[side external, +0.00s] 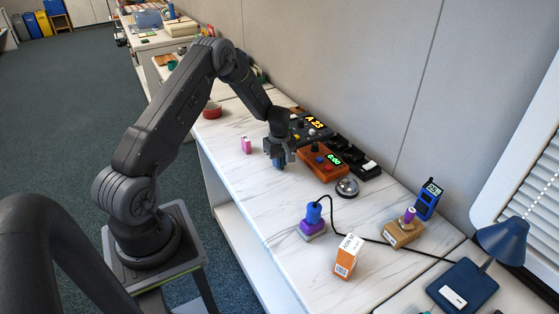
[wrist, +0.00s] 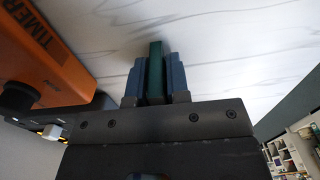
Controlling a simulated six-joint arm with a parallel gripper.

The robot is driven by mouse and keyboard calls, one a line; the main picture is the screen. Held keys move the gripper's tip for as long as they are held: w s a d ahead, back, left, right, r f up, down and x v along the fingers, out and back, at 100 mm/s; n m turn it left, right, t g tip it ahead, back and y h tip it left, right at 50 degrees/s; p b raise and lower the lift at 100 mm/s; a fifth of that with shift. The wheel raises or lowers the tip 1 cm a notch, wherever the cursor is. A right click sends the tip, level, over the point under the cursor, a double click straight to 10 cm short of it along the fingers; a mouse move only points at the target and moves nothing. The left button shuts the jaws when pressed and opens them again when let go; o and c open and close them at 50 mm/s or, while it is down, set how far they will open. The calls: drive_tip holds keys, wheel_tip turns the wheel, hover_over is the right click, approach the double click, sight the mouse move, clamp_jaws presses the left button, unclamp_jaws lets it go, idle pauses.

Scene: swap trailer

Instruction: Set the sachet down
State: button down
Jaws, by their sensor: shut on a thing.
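My gripper (side external: 278,164) is low over the white marble-patterned table (side external: 235,118), just left of the orange timer box (side external: 316,164). In the wrist view my gripper (wrist: 155,62) has its two blue fingers shut on a narrow dark green thing, which I take to be the sachet (wrist: 155,65). The sachet shows edge-on between the fingers, with the pale tabletop beyond. In the side view the gripper hides most or all of it. I cannot tell whether it touches the table.
The timer (wrist: 45,55) is close on the left in the wrist view. A pink box (side external: 246,145) stands left of my gripper and a bell (side external: 347,187) right. A purple-and-blue corded object (side external: 312,222) and a white-orange box (side external: 349,257) stand nearer.

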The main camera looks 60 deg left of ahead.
drive_tip(key=c, duration=1.1)
unclamp_jaws()
wheel_tip(320, 180, up, 12)
drive_tip(key=s+d+r+m+t, duration=0.1)
drive_tip(key=s+d+r+m, duration=0.3)
drive_tip(key=d+r, duration=0.45)
drive_tip(key=s+d+r+m+t, duration=0.25)
drive_tip(key=d+r+m, duration=0.25)
drive_tip(key=d+r, duration=0.4)
drive_tip(key=s+d+r+m+t, duration=0.1)
drive_tip(key=s+d+m, duration=0.3)
drive_tip(key=s, duration=0.4)
drive_tip(key=s+d+r+m+t, duration=0.1)
drive_tip(key=s+d+r+m, duration=0.1)
drive_tip(key=s+d+m, duration=0.3)
drive_tip(key=s+d, duration=0.1)
drive_tip(key=s, duration=0.3)
drive_tip(key=shift+d+r, duration=0.2)
drive_tip(key=shift+r, duration=0.2)
